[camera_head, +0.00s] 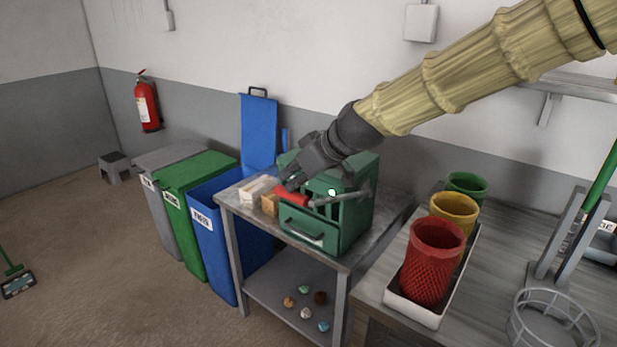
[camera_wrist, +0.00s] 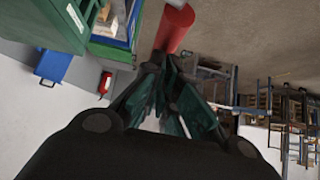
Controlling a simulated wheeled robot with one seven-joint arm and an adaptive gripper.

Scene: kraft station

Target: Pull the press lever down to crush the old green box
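The green press (camera_head: 352,222) stands on a metal table, with a grey lever bar (camera_head: 340,198) across its front. The lever's red handle (camera_head: 290,196) sticks out at the press's left and is seen in the wrist view (camera_wrist: 175,28) as a red cylinder. My gripper (camera_head: 291,182) is just above and beside this handle. I cannot pick out the old green box; the press's inside is mostly hidden.
A light box (camera_head: 258,188) and a tan box (camera_head: 270,204) stand left of the press. Blue, green and grey bins (camera_head: 207,225) stand farther left. Red, yellow and green baskets (camera_head: 436,262) stand in a white tray at right. Small crumpled items (camera_head: 306,313) lie on the lower shelf.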

